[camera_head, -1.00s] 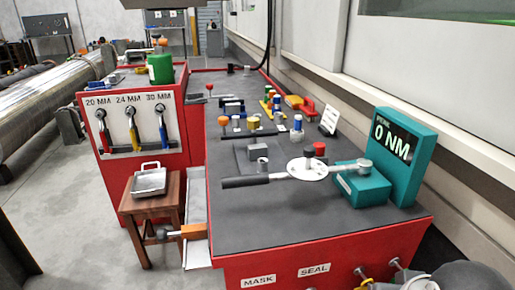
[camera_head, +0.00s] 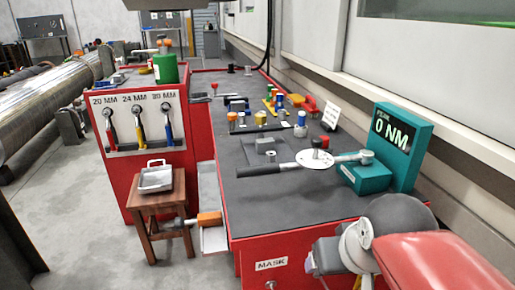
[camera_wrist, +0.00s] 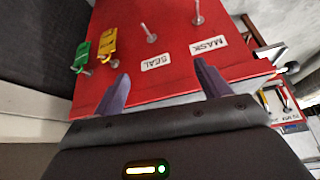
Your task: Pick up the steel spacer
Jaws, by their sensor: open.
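I cannot single out the steel spacer with certainty. A small grey metal-looking block (camera_head: 265,146) sits on a dark plate on the red bench's grey top (camera_head: 290,205). Several small coloured and metallic parts (camera_head: 262,118) stand farther back, too small to tell apart. In the wrist view my gripper (camera_wrist: 163,86) is open and empty. Its two purple-grey fingers point at the bench's red front panel, near the SEAL label (camera_wrist: 157,63) and the MASK label (camera_wrist: 209,45). In the head view my arm fills the bottom right corner, and the fingertips are not clearly visible.
Metal pegs (camera_wrist: 149,33) stick out of the red panel; a yellow tag (camera_wrist: 107,42) and a green tag (camera_wrist: 83,54) hang there. A torque wrench (camera_head: 290,167) lies across the bench beside a teal gauge (camera_head: 400,145). A wooden stool (camera_head: 160,205) holds a metal tray (camera_head: 157,180).

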